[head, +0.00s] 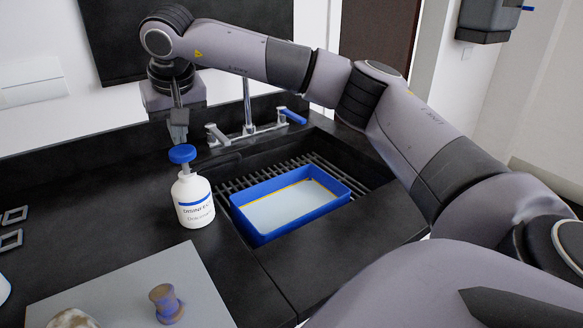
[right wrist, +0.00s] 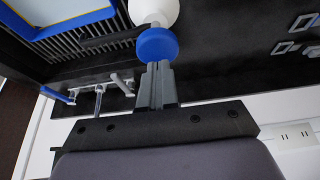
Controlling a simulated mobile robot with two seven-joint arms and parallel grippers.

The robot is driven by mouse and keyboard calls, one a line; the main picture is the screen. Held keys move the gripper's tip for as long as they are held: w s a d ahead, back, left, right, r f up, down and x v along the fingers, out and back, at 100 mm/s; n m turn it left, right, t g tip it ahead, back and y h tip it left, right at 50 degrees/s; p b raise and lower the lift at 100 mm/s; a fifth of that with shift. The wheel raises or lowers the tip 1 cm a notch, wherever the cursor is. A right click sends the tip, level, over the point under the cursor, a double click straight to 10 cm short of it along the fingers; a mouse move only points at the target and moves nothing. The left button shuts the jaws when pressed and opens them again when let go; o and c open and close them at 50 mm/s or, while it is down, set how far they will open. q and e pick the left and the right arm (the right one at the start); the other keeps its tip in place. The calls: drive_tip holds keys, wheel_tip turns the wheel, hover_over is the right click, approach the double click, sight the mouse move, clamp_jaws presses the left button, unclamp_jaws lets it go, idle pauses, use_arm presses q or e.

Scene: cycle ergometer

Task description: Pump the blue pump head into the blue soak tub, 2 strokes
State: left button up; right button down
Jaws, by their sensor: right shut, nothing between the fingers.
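A white bottle (head: 193,200) labelled as disinfectant stands upright on the black counter, with a blue pump head (head: 182,153) on top. The blue soak tub (head: 290,203) sits on a dark grating in the sink, just right of the bottle, and holds pale liquid. My right gripper (head: 179,138) points down, shut and empty, close above the pump head. In the right wrist view the shut fingertips (right wrist: 156,66) reach the edge of the pump head (right wrist: 157,45); I cannot tell whether they touch. The tub also shows at that view's top left (right wrist: 80,22). My left gripper is not in view.
A faucet (head: 248,115) with two handles, one blue, stands behind the tub. A grey mat (head: 120,290) at the front left bears a brownish spool-shaped piece (head: 165,303) and a pale lump (head: 73,319). Metal square frames (head: 11,240) lie at the left edge. Counter around the bottle's left is clear.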

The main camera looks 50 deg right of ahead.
sight(182, 150)
drive_tip(key=shift+f+b, duration=0.65)
drive_tip(key=shift+f, duration=0.95)
wheel_tip(182, 150, up, 3)
drive_tip(key=p, duration=0.3)
drive_tip(key=shift+r, duration=0.1)
drive_tip(key=shift+f+b, duration=0.65)
drive_tip(key=shift+f, duration=0.95)
wheel_tip(182, 150, up, 3)
drive_tip(key=p, duration=0.3)
drive_tip(key=shift+r, duration=0.1)
